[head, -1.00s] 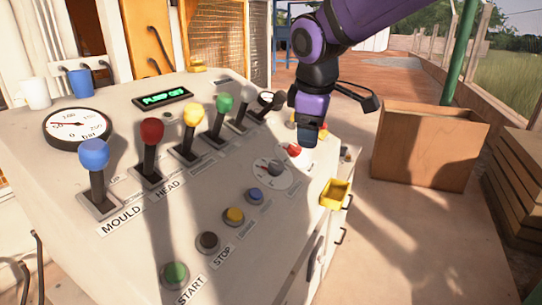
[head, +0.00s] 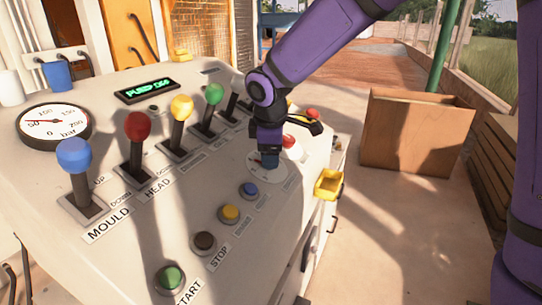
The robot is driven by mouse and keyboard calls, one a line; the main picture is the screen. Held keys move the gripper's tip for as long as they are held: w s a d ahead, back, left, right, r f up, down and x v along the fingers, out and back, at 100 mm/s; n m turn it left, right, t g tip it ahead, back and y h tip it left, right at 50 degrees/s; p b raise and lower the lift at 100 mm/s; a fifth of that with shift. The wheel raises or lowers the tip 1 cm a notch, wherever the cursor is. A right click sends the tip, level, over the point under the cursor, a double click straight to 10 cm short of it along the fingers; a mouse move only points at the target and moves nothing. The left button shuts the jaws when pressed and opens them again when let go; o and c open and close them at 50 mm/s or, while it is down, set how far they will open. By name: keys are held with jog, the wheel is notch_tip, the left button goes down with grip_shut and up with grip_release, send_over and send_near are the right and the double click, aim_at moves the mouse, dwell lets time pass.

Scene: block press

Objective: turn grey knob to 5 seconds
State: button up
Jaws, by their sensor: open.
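My gripper (head: 270,164) points down at the round white dial (head: 281,176) on the sloping panel. The grey knob at the dial's middle is largely hidden behind the gripper's fingers. I cannot tell whether the fingers touch the knob or stand around it. The dial's marks are too small and too covered to read, so the knob's setting does not show.
A red button (head: 289,141) stands just behind the dial, and a yellow tray (head: 328,184) to its right. A blue button (head: 249,190) is in front. Levers with coloured balls, such as the green one (head: 213,94), rise to the left. The display (head: 146,92) reads PUMP OFF.

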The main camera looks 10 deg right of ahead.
jog(key=shift+x, duration=1.1)
jog(key=c, duration=0.9)
jog(key=m+g, duration=0.1)
jog(key=m, duration=0.3)
jog(key=shift+w+r+g, duration=0.1)
jog(key=shift+g, duration=0.3)
jog(key=shift+m+g+y, duration=0.5)
jog(key=shift+m+g, duration=0.2)
jog(key=shift+m, duration=1.2)
